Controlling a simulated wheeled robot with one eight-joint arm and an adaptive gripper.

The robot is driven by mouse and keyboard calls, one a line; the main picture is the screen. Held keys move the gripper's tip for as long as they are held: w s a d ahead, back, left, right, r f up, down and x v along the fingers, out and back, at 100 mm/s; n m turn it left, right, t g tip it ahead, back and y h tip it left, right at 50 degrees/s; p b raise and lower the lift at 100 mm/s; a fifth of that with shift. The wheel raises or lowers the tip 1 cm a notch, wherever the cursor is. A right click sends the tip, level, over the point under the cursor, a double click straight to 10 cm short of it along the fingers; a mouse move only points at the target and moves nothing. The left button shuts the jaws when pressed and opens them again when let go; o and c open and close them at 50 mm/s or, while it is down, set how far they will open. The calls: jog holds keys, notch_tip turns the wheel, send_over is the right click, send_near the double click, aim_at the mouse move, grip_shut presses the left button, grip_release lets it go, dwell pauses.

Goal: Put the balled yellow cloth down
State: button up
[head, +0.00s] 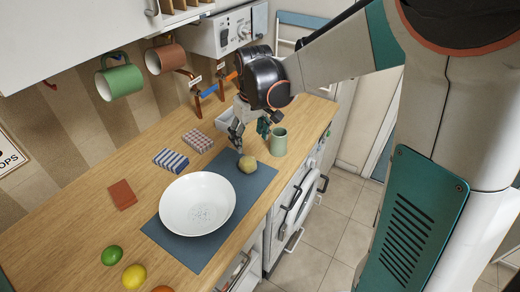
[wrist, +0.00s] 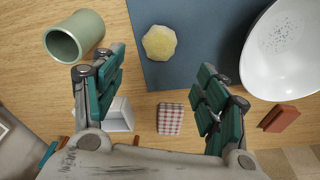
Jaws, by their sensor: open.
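The balled yellow cloth (head: 248,163) rests on the blue-grey mat (head: 262,181), near the mat's far end and beside the white bowl (head: 196,203). In the wrist view the yellow ball (wrist: 159,43) lies on the mat beyond the fingertips, roughly centred between the fingers. My gripper (head: 250,132) is open and empty, its green-padded fingers spread wide above the counter near the ball. In the wrist view a clear gap shows between my gripper's fingers (wrist: 160,82) and the ball, with nothing held.
A green cup (head: 279,141) stands close to the ball's right. A white box (head: 225,119) is behind the gripper. A checked block (head: 198,140), striped block (head: 170,160) and terracotta block (head: 122,194) lie left. Fruit lies at the front. Mugs (head: 120,80) hang above.

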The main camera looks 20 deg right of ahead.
jog(key=s+r+m+t, duration=0.1)
jog(key=s+r, duration=0.3)
jog(key=s, duration=0.6)
jog(key=s+r+m+t, duration=0.2)
jog(key=s+r+t, duration=0.2)
jog(key=s, duration=0.7)
jog(key=shift+a+t, duration=0.15)
jog(key=shift+t, duration=0.15)
jog(key=shift+f+b, duration=0.5)
jog(key=shift+o, duration=0.2)
